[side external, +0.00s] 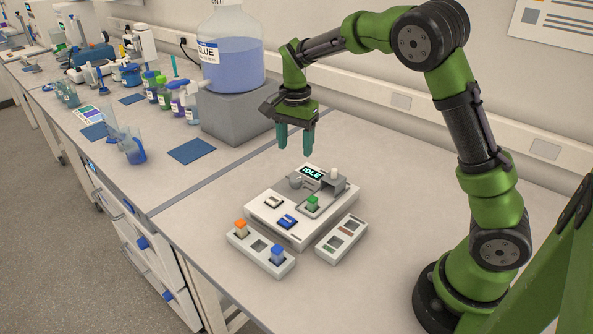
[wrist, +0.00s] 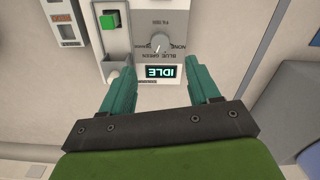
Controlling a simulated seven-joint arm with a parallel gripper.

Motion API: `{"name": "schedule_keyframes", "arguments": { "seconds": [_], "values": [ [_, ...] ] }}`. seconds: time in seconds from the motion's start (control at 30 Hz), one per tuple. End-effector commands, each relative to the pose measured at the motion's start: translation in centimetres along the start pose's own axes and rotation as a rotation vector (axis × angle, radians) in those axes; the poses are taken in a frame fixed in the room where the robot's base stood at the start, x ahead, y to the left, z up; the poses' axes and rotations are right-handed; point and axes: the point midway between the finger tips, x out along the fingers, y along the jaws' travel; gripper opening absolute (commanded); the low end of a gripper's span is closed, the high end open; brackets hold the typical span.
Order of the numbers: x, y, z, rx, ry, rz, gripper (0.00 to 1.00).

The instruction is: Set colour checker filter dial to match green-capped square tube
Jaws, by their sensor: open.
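The colour checker (side external: 262,216) is a pale box on the bench, and its screen (side external: 312,173) reads IDLE. Its grey filter dial (side external: 296,182) sits beside the screen. In the wrist view the dial (wrist: 161,42) has labels around it, with NONE, BLUE and GREEN legible; I cannot tell surely where its pointer stands. The green-capped tube (side external: 312,203) stands in the checker's grey recess; its green cap also shows in the wrist view (wrist: 108,22). My gripper (side external: 295,150) is open and empty above and behind the checker. In the wrist view its teal fingers are apart on either side of the screen.
A rack (side external: 260,246) in front holds orange-capped and blue-capped tubes. A small slotted block (side external: 341,239) lies to the right. A white knob (side external: 334,174) rises from the checker. A big blue-liquid bottle (side external: 232,60) stands on a grey block behind left. The bench right is clear.

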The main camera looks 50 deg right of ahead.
Motion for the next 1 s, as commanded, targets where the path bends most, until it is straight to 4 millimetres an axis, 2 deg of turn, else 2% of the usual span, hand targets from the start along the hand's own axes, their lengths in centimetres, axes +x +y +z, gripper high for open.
{"name": "schedule_keyframes", "arguments": {
  "seconds": [0.03,0.2,0.4,0.83,0.9,1.0],
  "values": [
    [-1.4,-0.1,0.0,0.000,0.002,-0.006,0.61],
    [-4.7,0.0,0.0,0.000,0.001,-0.004,0.61],
    [-6.8,0.0,0.0,0.000,0.000,-0.001,0.61],
    [-7.1,0.0,0.0,-0.010,0.001,-0.001,0.61],
    [-7.0,-0.2,-0.3,-0.058,0.015,-0.013,0.61],
    [-5.5,0.6,0.2,-0.181,0.007,-0.019,0.61]
  ]
}}
